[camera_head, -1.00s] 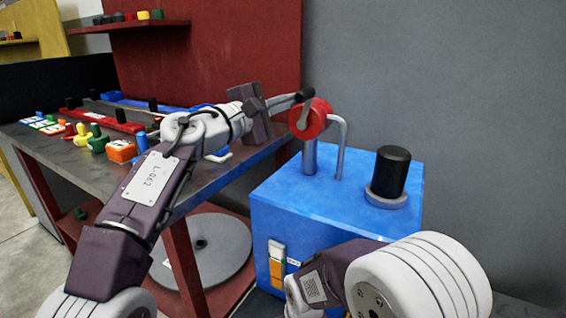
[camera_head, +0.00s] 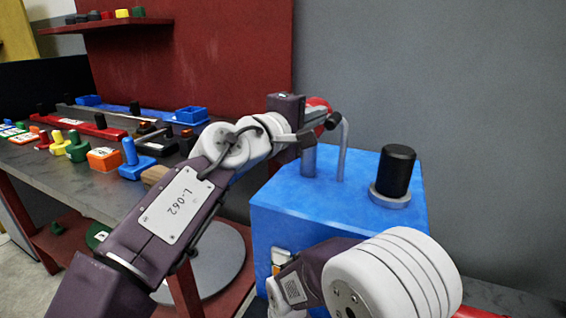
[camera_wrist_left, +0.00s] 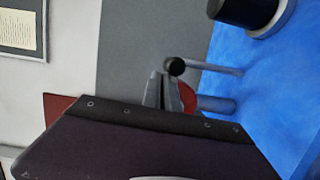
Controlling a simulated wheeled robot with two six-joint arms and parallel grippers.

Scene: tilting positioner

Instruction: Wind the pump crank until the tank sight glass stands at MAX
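The pump is a blue tank (camera_head: 335,205) with a pipe and a post on top. Its crank has a red hub (camera_head: 317,103) and a dark handle (camera_head: 333,120); the hub is partly hidden behind my left gripper (camera_head: 318,130). In the left wrist view the gripper's fingers (camera_wrist_left: 166,90) come together at the black handle knob (camera_wrist_left: 176,66), with the red hub (camera_wrist_left: 189,98) behind. They appear shut on the handle. The sight glass (camera_head: 283,256) on the tank's front is mostly hidden by my right arm; its level cannot be read. My right gripper is out of view.
A black cylinder (camera_head: 396,172) stands on the tank's top at the right. A workbench (camera_head: 85,180) on the left carries several coloured parts and blue trays. A grey disc (camera_head: 222,262) lies below it. Red and grey wall panels stand behind.

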